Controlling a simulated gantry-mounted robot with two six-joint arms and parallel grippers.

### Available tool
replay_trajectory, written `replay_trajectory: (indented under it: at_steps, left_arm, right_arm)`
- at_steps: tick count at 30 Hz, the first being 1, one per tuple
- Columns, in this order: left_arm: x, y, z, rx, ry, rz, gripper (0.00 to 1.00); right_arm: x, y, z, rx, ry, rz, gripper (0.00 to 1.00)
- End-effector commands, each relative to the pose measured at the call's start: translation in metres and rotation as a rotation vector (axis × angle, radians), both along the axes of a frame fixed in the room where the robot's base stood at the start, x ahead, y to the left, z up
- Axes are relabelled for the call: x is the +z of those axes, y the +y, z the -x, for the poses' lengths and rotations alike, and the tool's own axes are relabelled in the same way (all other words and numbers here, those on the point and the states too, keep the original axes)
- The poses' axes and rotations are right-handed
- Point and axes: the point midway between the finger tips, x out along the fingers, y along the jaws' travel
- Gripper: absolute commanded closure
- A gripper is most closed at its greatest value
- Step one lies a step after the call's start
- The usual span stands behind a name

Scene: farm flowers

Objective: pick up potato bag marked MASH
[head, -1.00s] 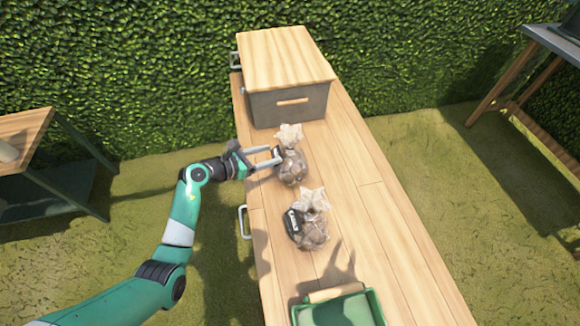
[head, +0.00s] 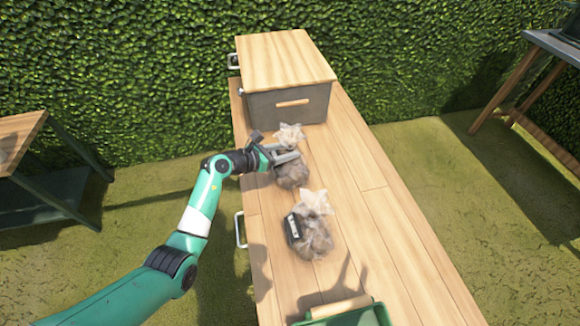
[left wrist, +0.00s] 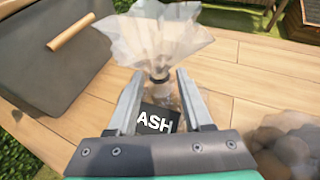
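The far potato bag (head: 291,172) stands on the wooden table, its clear top gathered at a neck. In the left wrist view this bag (left wrist: 158,47) shows a black label whose visible letters read "ASH"; the start of the word is hidden. My left gripper (head: 284,153) is at this bag, with one finger on each side just below the neck. Its fingers are apart, and I cannot see them pressing on the bag. The nearer potato bag (head: 315,238) has a black label facing left, too small to read. My right gripper is not in view.
A grey box with a wooden lid (head: 287,60) stands just behind the far bag. A green tray (head: 350,317) sits at the table's near end. The table's right side (head: 390,220) is clear.

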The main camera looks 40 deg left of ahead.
Motion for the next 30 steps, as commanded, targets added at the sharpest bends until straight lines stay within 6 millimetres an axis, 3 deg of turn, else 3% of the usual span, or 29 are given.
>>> replay_trajectory:
  at_steps: [1,8,30]
  left_arm:
    - [0.0000,0.0000,0.0001,0.000,0.000,0.000,0.61]
    - [-0.0001,0.0001,0.0002,0.000,0.000,0.000,1.00]
    - [-0.0006,0.0002,0.0004,0.000,0.001,0.000,1.00]
  right_arm:
    - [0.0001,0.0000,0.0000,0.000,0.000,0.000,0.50]
    - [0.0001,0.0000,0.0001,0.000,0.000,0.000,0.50]
    - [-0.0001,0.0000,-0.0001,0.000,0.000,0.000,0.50]
